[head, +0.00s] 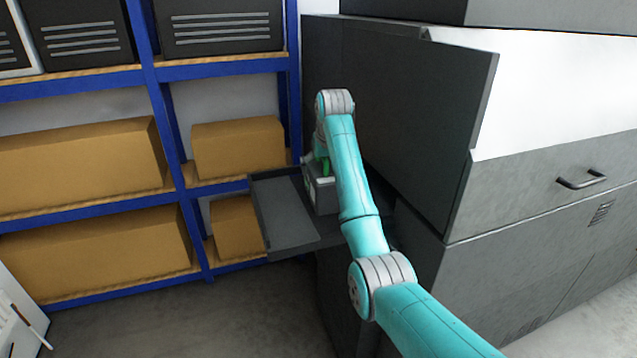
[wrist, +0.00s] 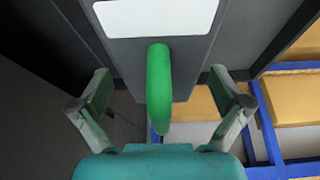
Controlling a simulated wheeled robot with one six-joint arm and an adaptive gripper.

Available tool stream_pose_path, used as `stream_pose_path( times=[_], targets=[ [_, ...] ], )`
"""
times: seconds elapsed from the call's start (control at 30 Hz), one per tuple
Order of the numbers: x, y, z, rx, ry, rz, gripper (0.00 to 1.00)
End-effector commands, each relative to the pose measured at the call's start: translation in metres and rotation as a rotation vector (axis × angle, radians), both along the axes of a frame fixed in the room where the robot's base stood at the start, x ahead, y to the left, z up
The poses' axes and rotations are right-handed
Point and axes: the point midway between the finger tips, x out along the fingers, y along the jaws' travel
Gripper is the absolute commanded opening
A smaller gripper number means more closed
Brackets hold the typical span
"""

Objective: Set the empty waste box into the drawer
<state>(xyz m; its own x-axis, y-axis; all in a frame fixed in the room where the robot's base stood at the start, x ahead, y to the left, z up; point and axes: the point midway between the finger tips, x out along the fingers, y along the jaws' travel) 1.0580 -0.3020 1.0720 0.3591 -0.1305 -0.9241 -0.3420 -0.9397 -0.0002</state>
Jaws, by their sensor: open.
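The drawer (head: 287,212) is a shallow grey tray, pulled out from the cabinet in the head view. The grey waste box (head: 322,196) is at the drawer's right part, partly hidden behind my arm; I cannot tell whether it rests fully on the drawer floor. The box (wrist: 190,62) also fills the top middle of the wrist view, with a white label and a green handle (wrist: 158,88). My gripper (wrist: 159,76) is open, with one finger on each side of the handle and visible gaps to both. In the head view my arm mostly hides it.
A tall dark panel (head: 405,110) stands just right of my arm. The grey cabinet (head: 530,200) with a handled front is further right. Blue shelving (head: 180,180) with cardboard boxes (head: 238,146) stands behind and left of the drawer. The floor (head: 220,315) in front is clear.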

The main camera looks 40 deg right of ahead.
Motion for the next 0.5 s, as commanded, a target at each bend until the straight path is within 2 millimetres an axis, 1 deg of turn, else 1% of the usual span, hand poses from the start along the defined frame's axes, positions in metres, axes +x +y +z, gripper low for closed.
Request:
stream_pose_path(
  times=[0.03,0.1,0.3,0.37,0.4,0.47,0.5],
  targets=[
    [-0.0011,-0.0011,-0.0052,0.0,0.0,0.0,1.0],
    [-0.0015,-0.0018,-0.0087,0.0,0.0,0.0,1.0],
    [-0.0014,-0.0017,-0.009,0.0,-0.001,0.0,1.0],
    [-0.0014,-0.0017,-0.009,0.0,-0.001,0.0,0.85],
    [-0.0014,-0.0017,-0.009,0.0,-0.001,0.0,0.75],
    [-0.0014,-0.0016,-0.009,0.0,-0.001,0.0,0.6],
    [-0.0014,-0.0016,-0.009,0.0,-0.001,0.0,0.5]
  ],
)
